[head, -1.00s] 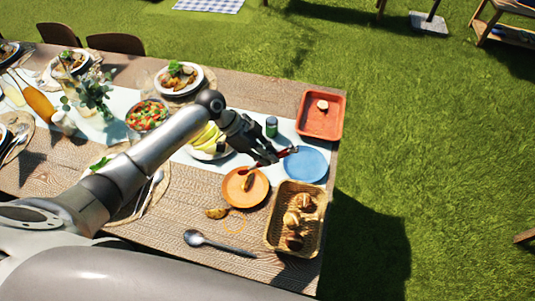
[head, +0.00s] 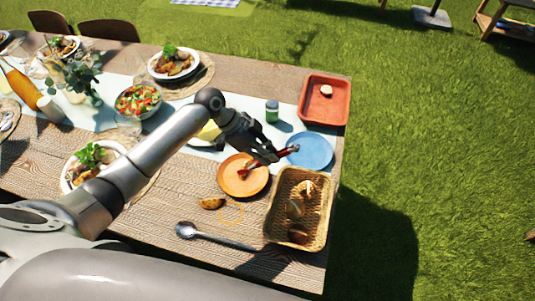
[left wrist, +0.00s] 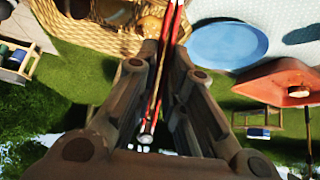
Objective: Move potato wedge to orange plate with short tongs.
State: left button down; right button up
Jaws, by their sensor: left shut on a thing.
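My left gripper (head: 268,155) is shut on the short red tongs (head: 284,152). Their near end reaches over the orange plate (head: 228,184), and the other end is by the blue plate. In the left wrist view the red tongs (left wrist: 160,75) run between my fingers (left wrist: 152,105). A golden potato wedge (head: 212,203) lies on the bare wood just below left of the orange plate, apart from the tongs. Whether the tong tips touch the plate or hold anything cannot be told. My right gripper is not in view.
A blue plate (head: 310,150) is right of the gripper; a wicker basket (head: 270,221) with rolls stands below it. A red tray (head: 325,112), a small jar (head: 272,111) and a dark spoon (head: 213,238) lie around. A thin orange ring (head: 232,213) shows near the wedge.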

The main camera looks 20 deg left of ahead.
pick_arm(q)
jog(key=c, duration=1.7)
grip_release()
jog(key=shift+o, duration=0.2)
notch_tip(320, 180, up, 10)
jog(key=p, duration=1.1)
